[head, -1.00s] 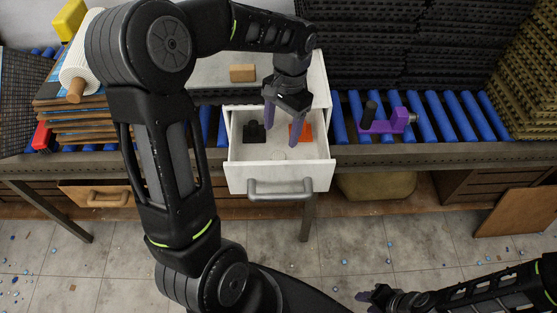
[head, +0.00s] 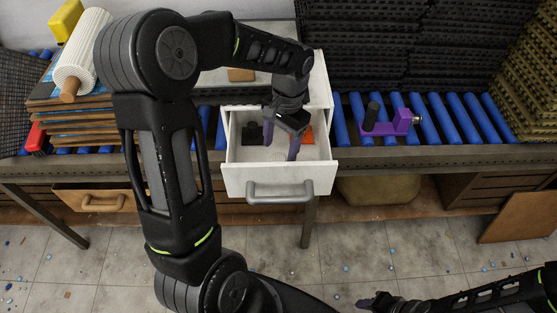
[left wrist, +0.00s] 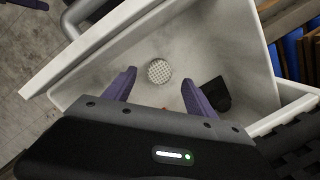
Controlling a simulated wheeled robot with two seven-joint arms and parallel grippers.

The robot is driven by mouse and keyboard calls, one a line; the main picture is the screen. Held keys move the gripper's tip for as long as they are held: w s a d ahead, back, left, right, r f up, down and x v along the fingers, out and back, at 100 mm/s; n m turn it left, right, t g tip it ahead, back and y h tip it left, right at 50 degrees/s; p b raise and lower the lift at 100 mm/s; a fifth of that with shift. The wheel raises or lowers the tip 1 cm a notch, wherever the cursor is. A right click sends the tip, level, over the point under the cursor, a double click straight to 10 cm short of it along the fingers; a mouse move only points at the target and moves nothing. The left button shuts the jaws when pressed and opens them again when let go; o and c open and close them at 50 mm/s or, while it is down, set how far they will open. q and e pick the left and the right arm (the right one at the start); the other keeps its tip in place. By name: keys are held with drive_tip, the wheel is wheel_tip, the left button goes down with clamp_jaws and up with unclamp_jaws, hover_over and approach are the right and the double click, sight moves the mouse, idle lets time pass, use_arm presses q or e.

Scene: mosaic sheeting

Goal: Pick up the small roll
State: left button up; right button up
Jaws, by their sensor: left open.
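The small roll (left wrist: 159,71) is a round, white, mesh-patterned piece, seen end-on on the floor of the open white drawer (head: 262,181). In the head view it is pale and hard to make out against the drawer floor. My left gripper (head: 280,146) points down into the drawer with its purple fingers apart and empty. In the left wrist view the roll lies between and beyond the two fingertips (left wrist: 158,80), not visibly touched. My right gripper (head: 378,301) is low at the bottom edge, too small to read.
A black item (head: 252,133) and an orange item (head: 307,133) lie in the drawer near the fingers. The drawer walls stand close around. A large white roll (head: 82,50) lies on stacked boards at left. A purple tool (head: 390,124) sits on blue rollers at right.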

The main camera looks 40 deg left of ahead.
sight(279, 158)
use_arm(q)
drive_tip(key=f, duration=0.3)
drive_tip(key=f+p, duration=0.1)
drive_tip(key=f, duration=0.1)
drive_tip(key=shift+s, duration=0.4)
drive_tip(key=shift+c, duration=0.5)
clamp_jaws()
idle(0.5)
